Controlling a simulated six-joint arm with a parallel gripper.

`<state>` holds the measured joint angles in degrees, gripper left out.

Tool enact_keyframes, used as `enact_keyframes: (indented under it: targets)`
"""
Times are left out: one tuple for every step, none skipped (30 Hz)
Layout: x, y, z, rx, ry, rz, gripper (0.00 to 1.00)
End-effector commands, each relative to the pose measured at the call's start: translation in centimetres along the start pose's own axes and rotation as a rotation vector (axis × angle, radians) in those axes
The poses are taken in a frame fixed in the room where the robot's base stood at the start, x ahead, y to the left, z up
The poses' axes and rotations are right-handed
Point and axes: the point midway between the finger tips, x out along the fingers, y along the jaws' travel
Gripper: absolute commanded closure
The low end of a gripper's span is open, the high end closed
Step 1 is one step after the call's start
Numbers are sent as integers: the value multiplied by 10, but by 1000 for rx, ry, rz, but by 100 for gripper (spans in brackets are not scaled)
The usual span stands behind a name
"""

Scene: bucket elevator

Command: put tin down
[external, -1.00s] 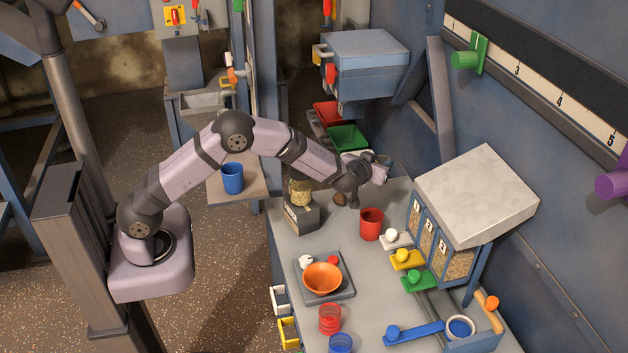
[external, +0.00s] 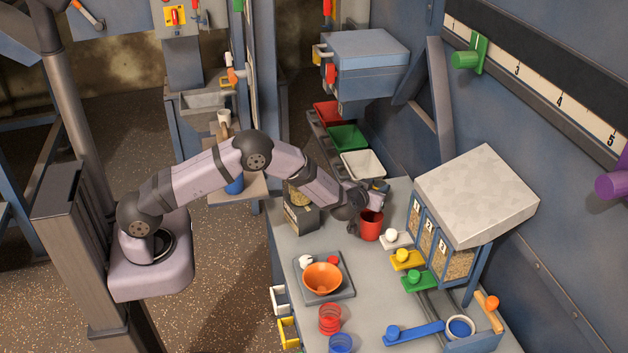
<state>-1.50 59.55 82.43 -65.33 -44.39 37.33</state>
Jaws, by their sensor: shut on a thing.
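The red tin (external: 371,227) stands upright on the grey bench, left of the hopper unit. My gripper (external: 361,222) points down at the tin's upper left side and is shut on it. One dark finger shows beside the tin's left wall; the other finger is hidden. The tin appears to rest on the bench top, though its contact with the bench is hard to make out.
The hopper unit (external: 476,195) with white, yellow and green levers stands close to the right. A grey box with a grain jar (external: 299,196) is left of my gripper. An orange bowl (external: 322,278) sits in front. Coloured bins (external: 348,138) lie behind.

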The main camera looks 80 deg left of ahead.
Motion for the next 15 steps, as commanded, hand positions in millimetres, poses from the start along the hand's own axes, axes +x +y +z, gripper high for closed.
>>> enact_keyframes:
  targets:
    - [1,0,2,-1,1,0,89]
    - [1,0,2,-1,1,0,89]
    - [1,0,2,-1,2,0,89]
    - [1,0,2,-2,2,0,89]
    - [1,0,2,-2,2,0,89]
    - [1,0,2,-1,2,0,89]
    - [1,0,2,-1,2,0,89]
    - [1,0,2,-1,2,0,89]
    - [1,0,2,-1,2,0,89]
    - [2,0,3,-1,1,0,89]
    - [2,0,4,-1,1,0,89]
    - [2,0,5,-1,1,0,89]
    - [3,0,6,-1,1,0,89]
    - [2,0,5,-1,1,0,63]
    - [2,0,5,-1,1,0,53]
